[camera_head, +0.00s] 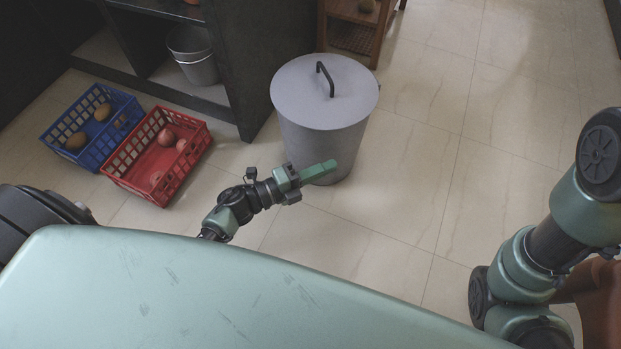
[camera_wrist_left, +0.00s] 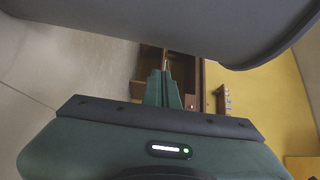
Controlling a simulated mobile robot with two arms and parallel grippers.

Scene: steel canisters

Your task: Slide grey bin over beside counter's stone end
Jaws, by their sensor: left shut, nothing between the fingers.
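The grey bin (camera_head: 325,140) stands upright on the tiled floor, its flat lid with a dark arched handle on top. The counter's dark stone end (camera_head: 250,60) is just left of and behind it. My left gripper (camera_head: 322,171) is shut and empty, low at the bin's near side, its green fingers overlapping the bin's lower wall; I cannot tell whether they touch. In the left wrist view the shut fingers (camera_wrist_left: 165,88) point forward under a large grey curved surface, which looks like the bin. My right arm shows at the right, its gripper out of view.
A blue crate (camera_head: 62,149) and a red crate (camera_head: 128,183), both holding round produce, sit on the floor left of my left gripper. A small pail (camera_head: 196,62) stands in the counter's open shelf. A wooden rack (camera_head: 352,38) is behind the bin. The floor right is clear.

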